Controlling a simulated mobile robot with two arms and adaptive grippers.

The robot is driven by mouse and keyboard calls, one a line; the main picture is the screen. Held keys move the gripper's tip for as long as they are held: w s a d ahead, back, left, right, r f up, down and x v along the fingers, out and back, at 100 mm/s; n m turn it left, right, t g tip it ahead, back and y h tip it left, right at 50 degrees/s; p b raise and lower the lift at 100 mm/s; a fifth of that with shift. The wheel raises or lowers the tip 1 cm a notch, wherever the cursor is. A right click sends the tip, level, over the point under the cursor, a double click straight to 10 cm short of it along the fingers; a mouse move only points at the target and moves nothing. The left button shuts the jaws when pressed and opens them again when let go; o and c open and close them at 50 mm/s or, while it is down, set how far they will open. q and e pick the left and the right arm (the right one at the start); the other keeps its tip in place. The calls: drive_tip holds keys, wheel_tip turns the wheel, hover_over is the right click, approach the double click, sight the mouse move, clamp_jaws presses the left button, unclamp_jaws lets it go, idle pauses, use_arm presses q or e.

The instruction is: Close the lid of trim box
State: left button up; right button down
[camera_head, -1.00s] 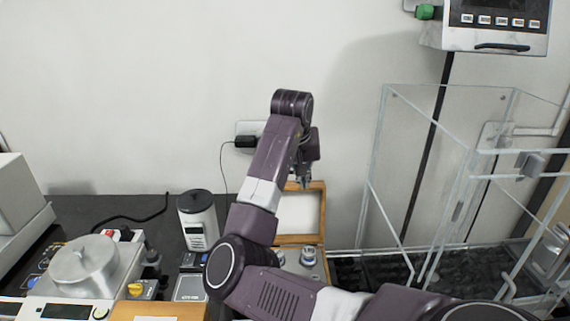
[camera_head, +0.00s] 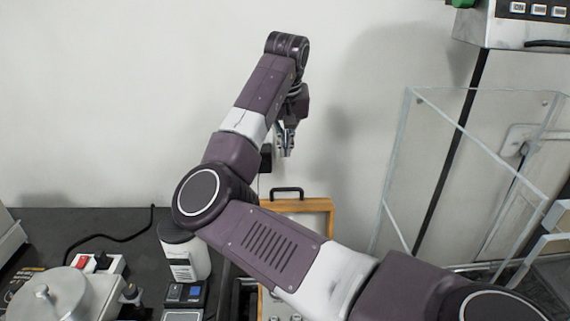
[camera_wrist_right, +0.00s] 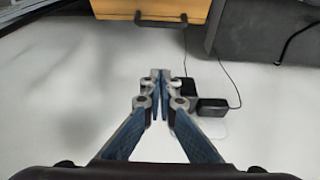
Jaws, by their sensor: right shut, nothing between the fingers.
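The trim box is a wooden box with its lid (camera_head: 318,205) standing open at the back; a black handle (camera_head: 287,191) shows at the lid's top edge. Small metal pieces (camera_head: 272,300) show in the box below, and my right arm hides much of the rest. In the right wrist view an orange wooden face (camera_wrist_right: 150,7) with the black handle (camera_wrist_right: 160,20) is at the top edge. My right gripper (camera_head: 286,148) is shut and empty, above the lid and apart from it. Its closed fingertips (camera_wrist_right: 160,76) point towards the handle in the wrist view. My left gripper is not in view.
A glass enclosure (camera_head: 408,160) stands to the right. A white cylinder (camera_head: 184,255) and a balance with a metal dome (camera_head: 45,300) stand on the dark table at the left. A black plug (camera_head: 266,158) is on the wall behind the gripper.

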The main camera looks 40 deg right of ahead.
use_arm(q)
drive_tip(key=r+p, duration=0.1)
drive_tip(key=p, duration=0.1)
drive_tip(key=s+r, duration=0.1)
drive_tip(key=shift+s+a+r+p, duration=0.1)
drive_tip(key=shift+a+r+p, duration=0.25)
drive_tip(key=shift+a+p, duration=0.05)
use_arm(e)
wheel_tip(320, 180, down, 9)
drive_tip(key=s+a, duration=0.1)
drive_tip(key=shift+s, duration=0.2)
drive_tip(key=shift+r, duration=0.1)
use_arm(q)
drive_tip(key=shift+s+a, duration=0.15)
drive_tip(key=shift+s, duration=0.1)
use_arm(e)
drive_tip(key=shift+a, duration=0.1)
